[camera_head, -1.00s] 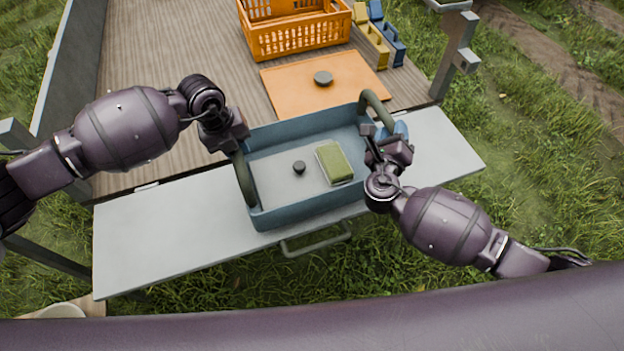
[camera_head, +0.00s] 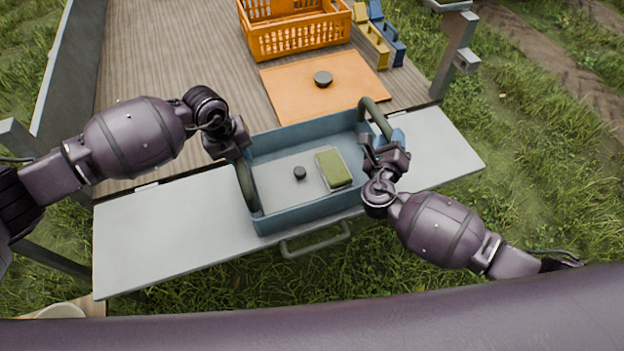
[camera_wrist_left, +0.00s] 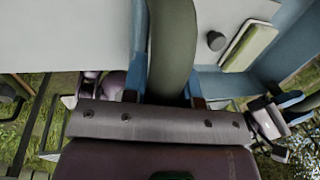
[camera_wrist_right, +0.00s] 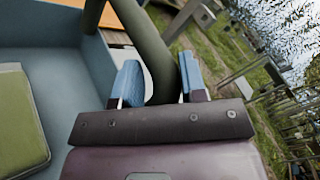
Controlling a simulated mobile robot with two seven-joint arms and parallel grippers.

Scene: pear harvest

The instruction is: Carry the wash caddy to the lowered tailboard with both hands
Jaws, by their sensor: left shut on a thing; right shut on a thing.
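The blue wash caddy (camera_head: 310,217) is over the pale grey lowered tailboard (camera_head: 150,237) in the head view; I cannot tell whether its base touches the board. A green sponge-like block (camera_head: 334,168) and a small dark knob (camera_head: 300,173) are inside it. My left gripper (camera_head: 240,155) is shut on the caddy's left olive handle, which runs between the fingers in the left wrist view (camera_wrist_left: 172,50). My right gripper (camera_head: 372,140) is shut on the right handle, also between the fingers in the right wrist view (camera_wrist_right: 155,60).
An orange board (camera_head: 285,90) with a dark knob lies on the wooden bed (camera_head: 160,60) just behind the caddy. An orange crate (camera_head: 295,40) and yellow and blue holders (camera_head: 372,47) stand farther back. The tailboard is clear at left and right.

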